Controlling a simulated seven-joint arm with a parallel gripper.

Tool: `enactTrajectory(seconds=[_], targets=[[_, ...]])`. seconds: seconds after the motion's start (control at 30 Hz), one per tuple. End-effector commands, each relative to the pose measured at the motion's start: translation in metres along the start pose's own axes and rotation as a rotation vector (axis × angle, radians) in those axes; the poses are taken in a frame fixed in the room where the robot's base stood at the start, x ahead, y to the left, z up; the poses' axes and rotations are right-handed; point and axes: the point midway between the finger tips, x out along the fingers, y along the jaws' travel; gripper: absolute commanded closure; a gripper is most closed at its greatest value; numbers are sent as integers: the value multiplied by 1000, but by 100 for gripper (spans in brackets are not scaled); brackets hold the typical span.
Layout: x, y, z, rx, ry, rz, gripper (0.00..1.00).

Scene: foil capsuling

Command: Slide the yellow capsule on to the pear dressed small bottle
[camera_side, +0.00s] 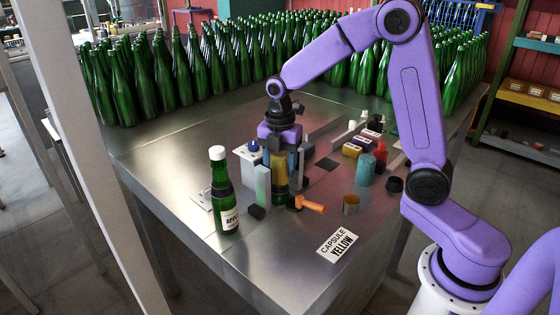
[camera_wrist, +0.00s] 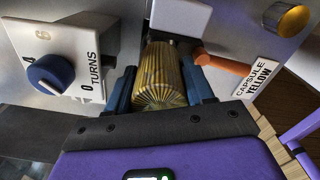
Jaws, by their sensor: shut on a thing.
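The yellow capsule (camera_wrist: 160,80) is a ribbed gold cylinder, seen in the wrist view with its closed end towards me. My gripper (camera_wrist: 162,92) is shut on it, with a dark blue finger on each side. In the side view my gripper (camera_side: 280,160) points down and the gold body (camera_side: 280,167) shows between its fingers. A dark green piece (camera_side: 279,195) shows directly below the gold; I cannot tell whether it is the pear bottle or how far the capsule covers it. A green bottle (camera_side: 221,190) with a white top and a label stands upright to the left.
A dial box with a blue knob (camera_wrist: 53,75) stands beside the gripper. Colored containers (camera_side: 365,170) stand farther right. Many green bottles (camera_side: 200,65) fill the back.

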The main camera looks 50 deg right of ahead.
Motion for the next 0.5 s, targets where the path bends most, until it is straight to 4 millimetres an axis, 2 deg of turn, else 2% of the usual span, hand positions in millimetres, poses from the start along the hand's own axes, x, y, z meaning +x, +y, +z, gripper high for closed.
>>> enactTrajectory(seconds=[0.3, 0.33, 0.4, 0.5], targets=[[1, 0, 0, 0, 0, -1, 75], [1, 0, 0, 0, 0, -1, 38], [1, 0, 0, 0, 0, -1, 18], [1, 0, 0, 0, 0, -1, 18]])
